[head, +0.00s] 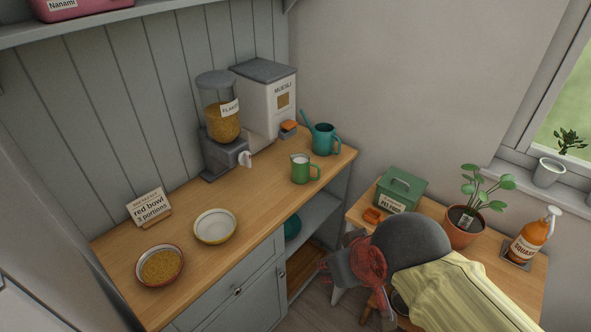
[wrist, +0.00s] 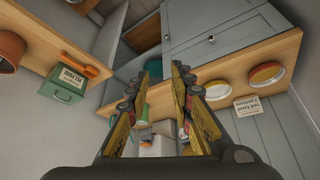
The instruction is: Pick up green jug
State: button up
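The green jug (head: 303,170) stands upright on the wooden counter, near its front edge, in the head view. Its handle points right and its inside looks pale. In the wrist view my gripper (wrist: 163,72) has its two fingers apart with nothing held between them. In the head view my gripper (head: 340,265) is low, in front of the counter and right of its cabinet, well apart from the jug.
A teal watering can (head: 323,140) stands just behind the jug. A flakes dispenser (head: 222,120) and a muesli box (head: 265,95) are at the back. A cream bowl (head: 215,227) and a red bowl (head: 160,267) sit to the left. A green tin (head: 401,190) is on the side table.

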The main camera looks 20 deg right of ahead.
aim_at(301, 164)
jog(key=i+j+z, duration=0.2)
jog(key=z, duration=0.15)
jog(key=i+j+z, duration=0.1)
jog(key=j+z, duration=0.3)
